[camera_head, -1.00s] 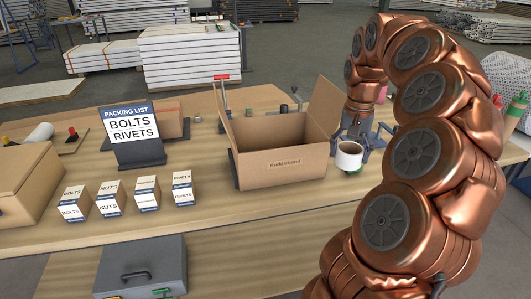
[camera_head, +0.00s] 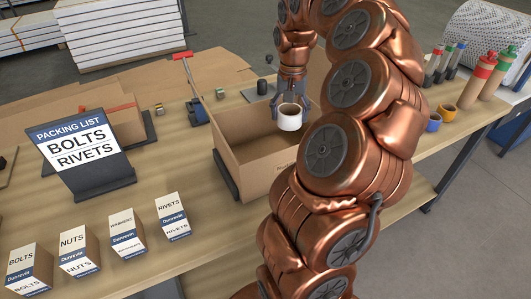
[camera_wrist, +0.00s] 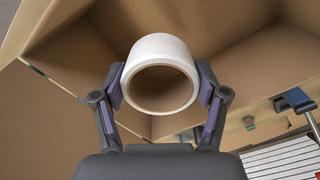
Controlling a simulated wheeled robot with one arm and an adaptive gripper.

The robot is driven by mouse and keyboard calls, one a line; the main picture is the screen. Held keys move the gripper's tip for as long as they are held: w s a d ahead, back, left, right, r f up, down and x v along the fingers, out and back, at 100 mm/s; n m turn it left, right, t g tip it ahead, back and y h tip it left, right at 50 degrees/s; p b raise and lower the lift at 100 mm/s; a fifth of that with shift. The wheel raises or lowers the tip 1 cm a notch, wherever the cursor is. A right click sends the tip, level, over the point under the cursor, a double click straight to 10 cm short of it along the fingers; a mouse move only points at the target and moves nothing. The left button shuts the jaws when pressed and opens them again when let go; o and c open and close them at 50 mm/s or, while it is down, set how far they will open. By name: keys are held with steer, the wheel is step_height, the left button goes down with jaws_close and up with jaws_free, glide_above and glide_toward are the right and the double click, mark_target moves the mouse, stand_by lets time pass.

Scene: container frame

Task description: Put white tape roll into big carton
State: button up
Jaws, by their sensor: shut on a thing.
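The white tape roll (camera_head: 290,117) is held in my gripper (camera_head: 291,104) over the open big carton (camera_head: 262,172) on the table. In the wrist view the white tape roll (camera_wrist: 160,50) sits between both fingers of my gripper (camera_wrist: 161,90), which press on its two sides. Its ring opening faces the camera. The inside of the carton (camera_wrist: 75,60) shows behind and around the roll. My arm hides the right part of the carton in the head view.
A packing list sign (camera_head: 85,150) stands left of the carton. Several small labelled boxes (camera_head: 127,236) stand in front of it. A red-handled tool (camera_head: 195,105) is behind the carton's left side. Mugs (camera_head: 447,112) and bottles (camera_head: 478,78) stand to the right.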

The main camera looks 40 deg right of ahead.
steer(key=shift+w+f, duration=0.15)
steer(key=shift+f, duration=0.4)
steer(key=shift+w+f, duration=0.15)
steer(key=shift+f, duration=0.4)
steer(key=p, duration=0.2)
glide_toward(285, 145)
steer(key=s+a+f, duration=0.2)
steer(key=f, duration=0.1)
steer(key=a+f, duration=0.1)
steer(key=f, duration=0.1)
steer(key=shift+s+a+f, duration=0.2)
steer(key=shift+s+f, duration=0.05)
steer(key=shift+s, duration=0.15)
steer(key=shift+f, duration=0.2)
steer(key=shift+f, duration=0.2)
steer(key=o, duration=1.2)
steer(key=shift+o, duration=0.2)
steer(key=shift+r, duration=0.1)
